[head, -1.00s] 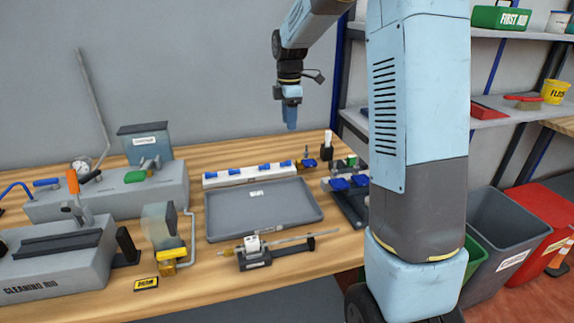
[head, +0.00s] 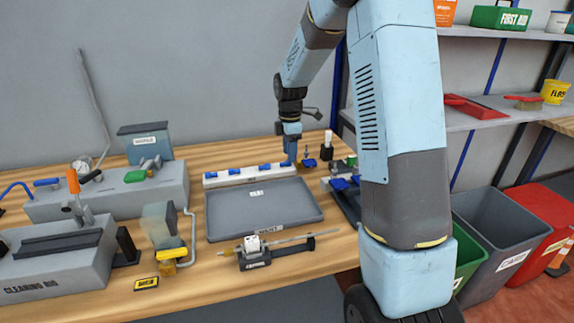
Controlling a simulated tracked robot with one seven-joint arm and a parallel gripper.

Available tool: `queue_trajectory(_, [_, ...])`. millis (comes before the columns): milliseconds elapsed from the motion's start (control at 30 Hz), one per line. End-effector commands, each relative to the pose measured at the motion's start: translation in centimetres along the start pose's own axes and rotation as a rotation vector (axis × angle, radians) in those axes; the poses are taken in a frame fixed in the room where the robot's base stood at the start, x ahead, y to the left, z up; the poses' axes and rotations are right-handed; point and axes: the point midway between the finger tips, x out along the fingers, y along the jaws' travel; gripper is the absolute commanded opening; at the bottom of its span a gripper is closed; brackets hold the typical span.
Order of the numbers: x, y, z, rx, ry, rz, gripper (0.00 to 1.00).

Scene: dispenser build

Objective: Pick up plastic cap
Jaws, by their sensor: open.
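A white strip rack (head: 222,181) on the wooden bench behind the grey tray carries several small blue pieces, which look like plastic caps; one of them is this blue cap (head: 235,171). My gripper (head: 291,162) points straight down at the rack's right end, at or just above the last blue piece. Its fingers overlap that piece in the picture, so I cannot tell whether they touch it. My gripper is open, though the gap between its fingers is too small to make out.
The empty grey tray (head: 260,212) lies in front of the rack. A small fixture with a rod (head: 255,258) sits at the bench's front. A grey cleaning rig (head: 50,270) stands at left. Dark fittings with blue parts (head: 345,186) crowd the right, close to my arm.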

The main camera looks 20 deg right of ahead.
Motion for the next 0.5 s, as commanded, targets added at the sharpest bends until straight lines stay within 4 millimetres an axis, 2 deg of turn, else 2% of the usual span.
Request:
queue_trajectory(100, [1.7, -0.1, 0.1, -0.001, 0.000, -0.003, 0.45])
queue_trajectory(200, [2.5, -0.1, 0.1, 0.000, 0.000, -0.002, 0.45])
queue_trajectory(500, [2.9, 0.0, 0.1, 0.001, 0.000, 0.000, 0.45])
